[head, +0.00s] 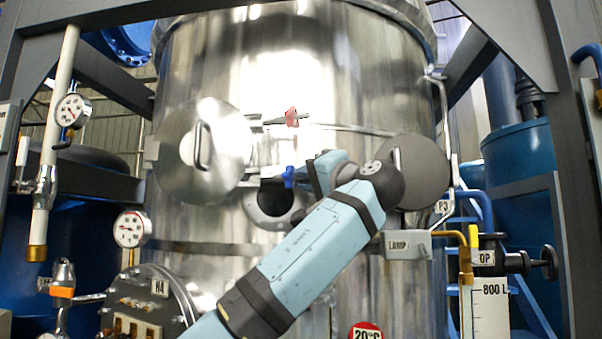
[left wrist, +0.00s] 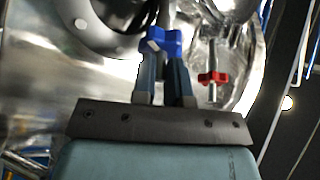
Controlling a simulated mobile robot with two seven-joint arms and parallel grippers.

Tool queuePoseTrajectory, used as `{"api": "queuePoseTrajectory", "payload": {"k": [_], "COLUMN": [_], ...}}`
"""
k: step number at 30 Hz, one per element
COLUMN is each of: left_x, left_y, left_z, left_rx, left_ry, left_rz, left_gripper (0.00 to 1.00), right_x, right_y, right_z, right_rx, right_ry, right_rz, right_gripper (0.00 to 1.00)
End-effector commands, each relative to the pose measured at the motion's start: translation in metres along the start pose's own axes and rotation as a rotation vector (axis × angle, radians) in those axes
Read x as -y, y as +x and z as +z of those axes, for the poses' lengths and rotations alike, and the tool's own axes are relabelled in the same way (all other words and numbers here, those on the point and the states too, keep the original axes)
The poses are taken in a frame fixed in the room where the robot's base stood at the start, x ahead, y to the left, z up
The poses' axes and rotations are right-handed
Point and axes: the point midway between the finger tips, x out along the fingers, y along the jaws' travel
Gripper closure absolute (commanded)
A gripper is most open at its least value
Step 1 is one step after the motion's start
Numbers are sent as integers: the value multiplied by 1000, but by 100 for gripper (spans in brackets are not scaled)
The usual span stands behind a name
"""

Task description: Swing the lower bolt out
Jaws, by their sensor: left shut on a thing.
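The lower bolt ends in a blue wing nut (head: 289,176) at the right edge of the round steel hatch door (head: 185,155). My left gripper (head: 304,177) is shut on the blue wing nut from the right. The left wrist view shows the blue wing nut (left wrist: 165,42) between its two fingertips. The upper bolt has a red wing nut (head: 291,117) and points right, above the gripper; the red wing nut (left wrist: 213,78) stands free beside the fingers in the left wrist view. My right gripper is not in view.
A round dark port (head: 272,208) lies just below the blue wing nut. A grey disc (head: 425,170) is partly behind my left arm. A lamp box (head: 405,245) and a graduated cylinder (head: 488,305) stand at the right. Gauges and pipes are at the left.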

Motion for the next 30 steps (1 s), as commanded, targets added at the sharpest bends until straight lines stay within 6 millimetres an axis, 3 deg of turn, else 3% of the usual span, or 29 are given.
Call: {"api": "queuePoseTrajectory", "payload": {"k": [18,19,22,30], "left_x": [-2,-2,-2,-3], "left_y": [2,2,2,2], "left_z": [-4,-4,-4,-4], "left_rx": [34,34,34,34], "left_ry": [7,7,7,8], "left_rz": [-22,-22,-22,-21], "left_gripper": [100,82,61,61], "right_x": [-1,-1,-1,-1], "right_y": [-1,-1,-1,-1], "right_z": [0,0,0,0], "right_rx": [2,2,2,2], "right_ry": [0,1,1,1], "right_rz": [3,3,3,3], "right_gripper": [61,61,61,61]}}
